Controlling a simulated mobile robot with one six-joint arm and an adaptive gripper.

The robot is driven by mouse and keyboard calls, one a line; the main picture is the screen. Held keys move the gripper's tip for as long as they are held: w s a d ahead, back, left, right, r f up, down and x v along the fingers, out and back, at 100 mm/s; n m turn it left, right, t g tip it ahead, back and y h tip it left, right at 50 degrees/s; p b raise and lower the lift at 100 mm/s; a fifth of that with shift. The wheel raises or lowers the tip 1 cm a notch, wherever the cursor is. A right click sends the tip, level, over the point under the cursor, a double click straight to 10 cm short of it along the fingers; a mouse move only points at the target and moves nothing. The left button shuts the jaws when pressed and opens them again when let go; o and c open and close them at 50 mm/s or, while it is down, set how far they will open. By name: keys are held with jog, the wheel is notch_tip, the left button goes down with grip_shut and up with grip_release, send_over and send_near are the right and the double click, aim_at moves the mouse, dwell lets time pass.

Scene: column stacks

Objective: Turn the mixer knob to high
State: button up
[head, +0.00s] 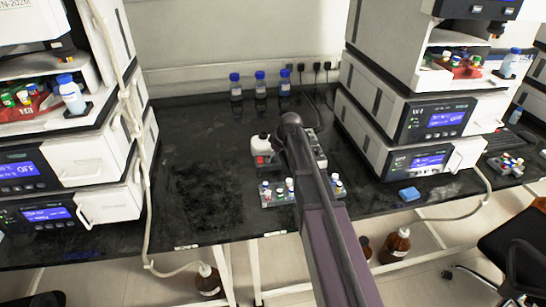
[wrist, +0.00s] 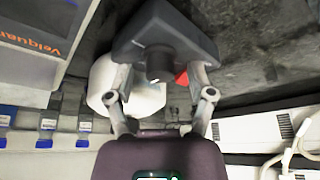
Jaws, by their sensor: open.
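In the wrist view, a white rounded body (wrist: 140,97), a dark block and a red part (wrist: 182,79) show close ahead; I take these for the mixer. A short dark round piece (wrist: 159,64) that looks like the knob lies between my fingertips. My gripper (wrist: 161,78) is open, one finger on each side of it; I cannot tell whether they touch it. In the head view my arm hides the gripper's fingers.
A rack of small vials (head: 278,192) stands in front of the mixer. A grey device (head: 318,148) is partly behind my arm. Blue-capped bottles (head: 260,86) stand at the back. Instrument stacks flank both sides. A blue block (head: 409,194) lies right. The bench left of the mixer is clear.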

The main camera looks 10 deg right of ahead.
grip_shut()
jog(key=shift+m, duration=0.5)
jog(key=m+h, duration=0.1)
jog(key=m, duration=0.1)
jog(key=shift+s+m+t, duration=0.1)
jog(key=shift+m+t, duration=0.3)
jog(key=m+h, duration=0.2)
jog(key=m, duration=0.3)
jog(key=shift+a, duration=0.1)
jog(key=m+h, duration=0.2)
jog(key=m, duration=0.3)
jog(key=shift+a, duration=0.1)
jog(key=shift+m+g+h, duration=0.4)
jog(key=shift+m+h, duration=0.3)
jog(key=shift+m, duration=1.4)
